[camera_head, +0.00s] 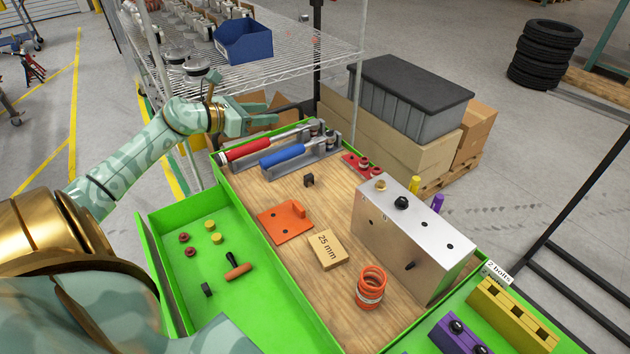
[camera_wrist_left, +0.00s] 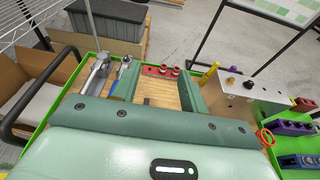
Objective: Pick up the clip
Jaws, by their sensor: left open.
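A small black piece (camera_head: 309,180), which looks like the clip, stands on the wooden board (camera_head: 335,205) in front of the blue-handled tool. A second small black piece (camera_head: 207,289) lies in the green side tray; I cannot tell for certain which one is the clip. My left gripper (camera_head: 262,112) is open and empty, above the far left corner of the board, apart from both pieces. My right gripper is not in view.
Red- and blue-handled tools (camera_head: 285,154) lie in grey holders at the board's far edge. A metal block (camera_head: 415,235) stands at the right. An orange plate (camera_head: 284,222), a 25 mm block (camera_head: 327,250) and orange rings (camera_head: 370,287) are nearby. A wire shelf (camera_head: 290,62) rises behind.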

